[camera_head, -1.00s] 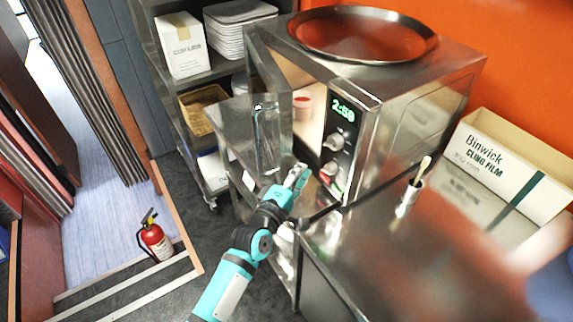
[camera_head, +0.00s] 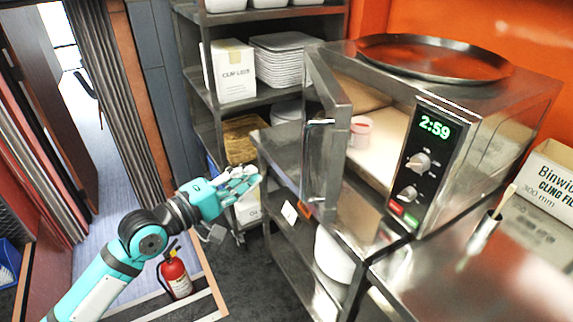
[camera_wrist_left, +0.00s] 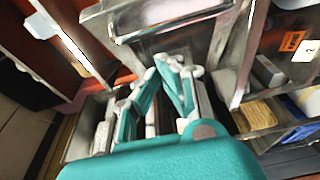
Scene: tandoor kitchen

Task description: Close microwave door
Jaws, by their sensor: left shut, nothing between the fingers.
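The steel microwave (camera_head: 505,115) stands on a steel counter, its display lit at 2:59. Its door (camera_head: 326,145) stands open on the left side, swung out toward the front, with a vertical bar handle (camera_head: 308,165). My right gripper is out of view.
A steel rack (camera_head: 205,95) with a box and stacked white trays stands behind, to the left. A round pan (camera_head: 435,58) lies on the microwave. A cling film box (camera_head: 550,180) is at right. A fire extinguisher (camera_head: 176,275) stands on the floor.

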